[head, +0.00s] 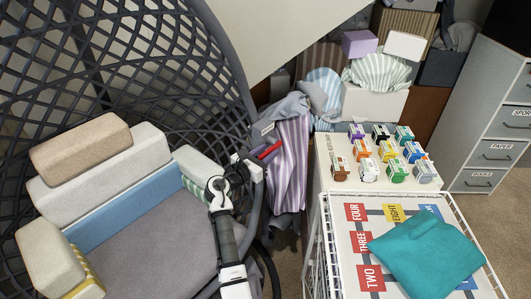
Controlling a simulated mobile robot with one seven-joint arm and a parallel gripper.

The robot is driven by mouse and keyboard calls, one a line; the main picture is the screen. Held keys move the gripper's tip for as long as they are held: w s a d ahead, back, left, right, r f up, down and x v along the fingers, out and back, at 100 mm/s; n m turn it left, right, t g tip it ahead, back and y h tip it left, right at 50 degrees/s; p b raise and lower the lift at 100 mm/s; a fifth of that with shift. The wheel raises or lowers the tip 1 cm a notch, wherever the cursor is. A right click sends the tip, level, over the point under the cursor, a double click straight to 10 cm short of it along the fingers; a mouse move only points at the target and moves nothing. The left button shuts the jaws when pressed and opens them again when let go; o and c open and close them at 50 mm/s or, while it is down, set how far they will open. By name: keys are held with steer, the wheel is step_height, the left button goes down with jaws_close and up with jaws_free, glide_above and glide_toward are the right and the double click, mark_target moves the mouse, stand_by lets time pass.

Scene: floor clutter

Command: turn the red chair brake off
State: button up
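The red chair brake (269,150) is a small red lever at the right edge of the large dark lattice hanging chair (238,62). It points up and to the right, in front of purple striped cloth. A small pale label sits just above it. My gripper (250,166) is at the end of my white and dark arm, just left of and slightly below the lever. A gap between them, or contact, cannot be made out at this size. The fingers are too small and partly hidden to tell whether they are open or shut.
Pale cushion blocks (80,153) lie in the chair on a grey seat pad (150,245). A white wire crate (322,262) with number cards and a teal cushion (425,255) stands at right. Several small coloured boxes sit behind it. A grey drawer cabinet (495,115) stands far right.

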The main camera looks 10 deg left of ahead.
steer(key=shift+c, duration=0.4)
jaws_close()
steer(key=shift+f+b, duration=0.2)
steer(key=shift+b, duration=0.1)
